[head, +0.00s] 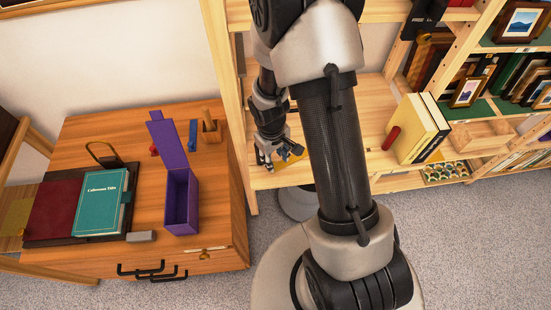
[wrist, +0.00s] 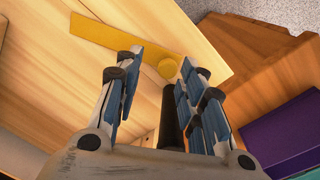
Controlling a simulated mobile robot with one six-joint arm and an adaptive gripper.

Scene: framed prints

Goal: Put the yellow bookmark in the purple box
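The yellow bookmark (wrist: 108,35) is a flat strip on the pale wooden shelf; in the head view a small yellow part of it (head: 294,157) shows beside my gripper (head: 272,156).
On the cabinet top (head: 222,181) are a teal book (head: 101,202), a grey block (head: 141,236), a blue item (head: 193,134) and a wooden holder (head: 211,131). A shelf upright (head: 231,110) stands between cabinet and shelf. Yellow books (head: 413,130) stand right of my arm.

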